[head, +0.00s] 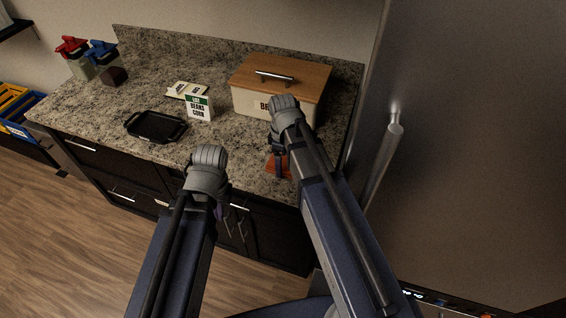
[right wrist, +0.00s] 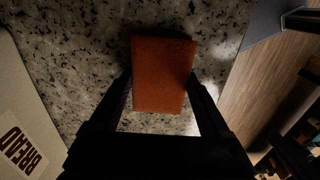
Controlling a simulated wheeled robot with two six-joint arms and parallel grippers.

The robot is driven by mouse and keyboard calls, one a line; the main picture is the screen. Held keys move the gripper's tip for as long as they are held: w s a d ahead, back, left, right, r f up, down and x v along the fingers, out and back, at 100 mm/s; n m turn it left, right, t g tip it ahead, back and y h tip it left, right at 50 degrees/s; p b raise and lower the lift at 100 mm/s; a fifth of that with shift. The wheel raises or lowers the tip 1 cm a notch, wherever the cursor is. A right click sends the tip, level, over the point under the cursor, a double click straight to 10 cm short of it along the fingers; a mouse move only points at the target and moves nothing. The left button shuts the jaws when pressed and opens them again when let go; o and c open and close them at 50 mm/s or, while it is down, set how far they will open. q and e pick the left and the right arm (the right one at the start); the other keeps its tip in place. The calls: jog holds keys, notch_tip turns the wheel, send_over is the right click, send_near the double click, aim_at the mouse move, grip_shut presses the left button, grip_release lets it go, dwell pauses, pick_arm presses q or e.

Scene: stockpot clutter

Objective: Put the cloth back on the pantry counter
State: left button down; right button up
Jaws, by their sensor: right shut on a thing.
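The cloth is a folded orange-red rectangle; in the right wrist view the cloth (right wrist: 162,75) lies between my right gripper's fingers, over the speckled counter (right wrist: 85,50). My right gripper (right wrist: 160,95) is shut on it. In the head view the cloth (head: 272,166) shows under my right gripper (head: 279,164), near the front edge of the granite counter (head: 160,75), in front of the bread box. I cannot tell whether the cloth touches the counter. My left arm's wrist (head: 208,170) is in front of the counter; its fingers are hidden behind it.
A wooden-lidded bread box (head: 283,82) stands at the counter's back right. A black tray (head: 156,126), a small labelled carton (head: 199,106), a dark block (head: 113,76) and red-topped (head: 72,50) and blue-topped (head: 102,52) bottles are further left. A large fridge door (head: 470,150) with a handle bounds the right.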

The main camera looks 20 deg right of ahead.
jog(key=o, duration=1)
notch_tip(320, 180, up, 12)
jog(key=p, duration=1.2)
jog(key=s+a+m, duration=0.2)
jog(key=s+a, duration=0.1)
jog(key=s, duration=0.1)
jog(key=s+a+m, duration=0.3)
jog(key=s, duration=0.1)
jog(key=s+a+m+h, duration=0.1)
jog(key=s+a+m, duration=0.1)
jog(key=s, duration=0.3)
jog(key=shift+a+r+m, duration=0.1)
jog(key=shift+a+m, duration=0.2)
jog(key=shift+a, duration=0.5)
jog(key=shift+s, duration=0.1)
